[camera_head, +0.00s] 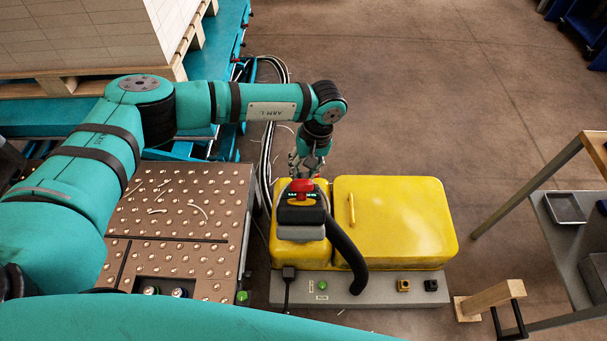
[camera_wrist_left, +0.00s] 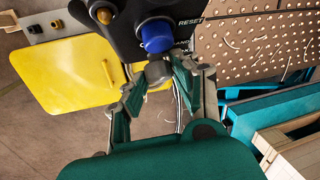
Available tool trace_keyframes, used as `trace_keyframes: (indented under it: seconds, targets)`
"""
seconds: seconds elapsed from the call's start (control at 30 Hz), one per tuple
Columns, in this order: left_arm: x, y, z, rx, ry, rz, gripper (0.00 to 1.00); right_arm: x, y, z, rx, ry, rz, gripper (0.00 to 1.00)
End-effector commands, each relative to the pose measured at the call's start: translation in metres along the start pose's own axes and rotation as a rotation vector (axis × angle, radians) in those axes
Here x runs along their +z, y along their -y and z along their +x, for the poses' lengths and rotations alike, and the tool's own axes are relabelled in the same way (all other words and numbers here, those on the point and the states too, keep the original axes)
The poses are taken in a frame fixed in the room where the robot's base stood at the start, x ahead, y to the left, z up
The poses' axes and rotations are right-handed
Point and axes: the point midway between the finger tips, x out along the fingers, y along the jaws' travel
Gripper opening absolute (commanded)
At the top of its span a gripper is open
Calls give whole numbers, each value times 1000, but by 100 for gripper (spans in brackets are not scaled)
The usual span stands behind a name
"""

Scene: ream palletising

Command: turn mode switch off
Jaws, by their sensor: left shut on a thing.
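A yellow machine (camera_head: 390,222) stands on a grey base, with a dark control box with a red top (camera_head: 302,186) at its left part. In the left wrist view the dark panel (camera_wrist_left: 130,25) carries a blue button (camera_wrist_left: 157,37), an amber knob (camera_wrist_left: 104,16) and "RESET" and partly hidden "HAND" lettering. My left gripper (camera_head: 307,165) is at the far side of this box. In the wrist view its fingertips (camera_wrist_left: 158,73) are shut on a small grey knob beside the blue button, by the "HAND" lettering. The fingers hide most of this knob, so its setting cannot be told. My right gripper is out of view.
A brown ball-transfer table (camera_head: 180,215) stands left of the machine. A black hose (camera_head: 345,250) curves down the machine's front. A stacked pallet (camera_head: 100,75) stands at the back left. A bench (camera_head: 565,240) is at the right. Floor behind the machine is clear.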

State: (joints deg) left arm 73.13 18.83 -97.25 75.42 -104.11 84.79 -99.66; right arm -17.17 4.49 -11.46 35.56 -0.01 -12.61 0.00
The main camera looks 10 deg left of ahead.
Motion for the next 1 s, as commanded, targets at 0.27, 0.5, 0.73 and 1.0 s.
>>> trace_keyframes:
  seconds: [0.27,0.5,0.73,1.0]
  targets:
    - [-1,-3,2,-119,-4,-107,0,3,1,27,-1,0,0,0]
    - [-1,-3,0,-168,-2,-150,0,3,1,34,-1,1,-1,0]
    - [-1,-2,-1,-179,-1,-161,0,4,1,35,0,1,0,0]
    - [-1,-2,-1,-178,-1,-160,31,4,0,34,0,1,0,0]
